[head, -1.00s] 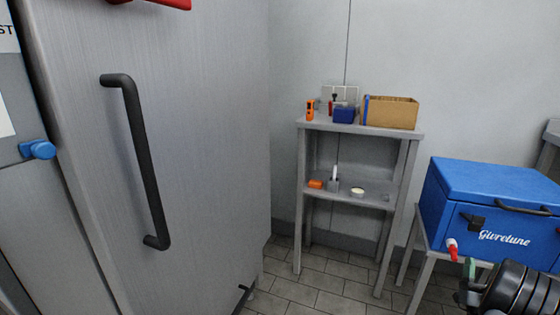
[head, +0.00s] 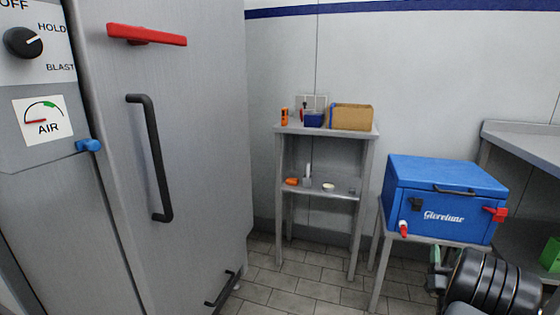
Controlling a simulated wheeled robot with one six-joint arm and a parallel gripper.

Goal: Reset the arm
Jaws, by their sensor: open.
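My arm shows at the lower right of the head view as a black ribbed part. My gripper (head: 437,272) is at its left end, small and dark with a bit of green, in front of the stand under the blue cooler box (head: 445,190). It is open, and I see nothing held in it. Its fingertips are partly hidden and hard to make out.
A tall steel cabinet (head: 195,110) with a black handle (head: 153,160) and red lever (head: 147,35) fills the left. A grey shelf (head: 325,131) at the back holds a cardboard box (head: 352,118) and small items. A grey table (head: 525,140) stands right.

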